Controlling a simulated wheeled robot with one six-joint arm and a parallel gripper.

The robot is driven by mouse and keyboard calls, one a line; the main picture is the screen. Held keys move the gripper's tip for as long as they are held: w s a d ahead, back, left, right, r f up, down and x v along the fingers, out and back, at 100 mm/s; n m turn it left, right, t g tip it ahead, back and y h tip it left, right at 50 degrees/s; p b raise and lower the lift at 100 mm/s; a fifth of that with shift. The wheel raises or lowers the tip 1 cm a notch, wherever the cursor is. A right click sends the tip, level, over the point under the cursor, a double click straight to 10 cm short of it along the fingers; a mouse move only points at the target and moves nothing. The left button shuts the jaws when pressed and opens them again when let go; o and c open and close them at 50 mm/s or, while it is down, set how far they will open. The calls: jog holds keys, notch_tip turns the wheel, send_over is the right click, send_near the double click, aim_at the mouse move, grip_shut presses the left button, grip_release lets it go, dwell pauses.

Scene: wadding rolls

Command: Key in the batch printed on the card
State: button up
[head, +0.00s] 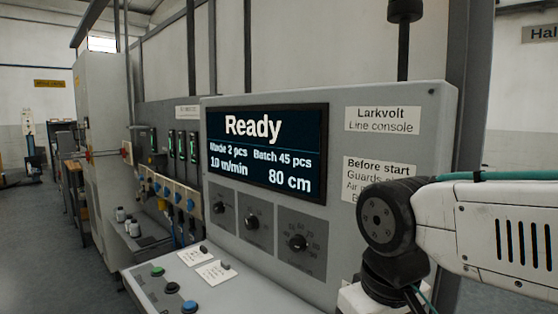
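The grey line console (420,112) stands in front of me, with a "Larkvolt Line console" label. Its dark screen (267,150) reads "Ready", "Made 2 pcs", "Batch 45 pcs", "10 m/min" and "80 cm". Below the screen are three black knobs: a left knob (219,207), a middle knob (252,222) and a right knob (298,242). The sloping desk below carries a green button (157,271), a black button (172,287) and a blue button (189,306). I cannot make out a card with a batch printed on it. My gripper is out of view; only my arm shows at right.
My arm covers part of the "Before start" notice (376,166). Grey cabinets (103,150) stand behind at left. Open floor (40,240) lies further left.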

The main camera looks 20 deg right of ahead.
grip_shut()
dwell(1.6)
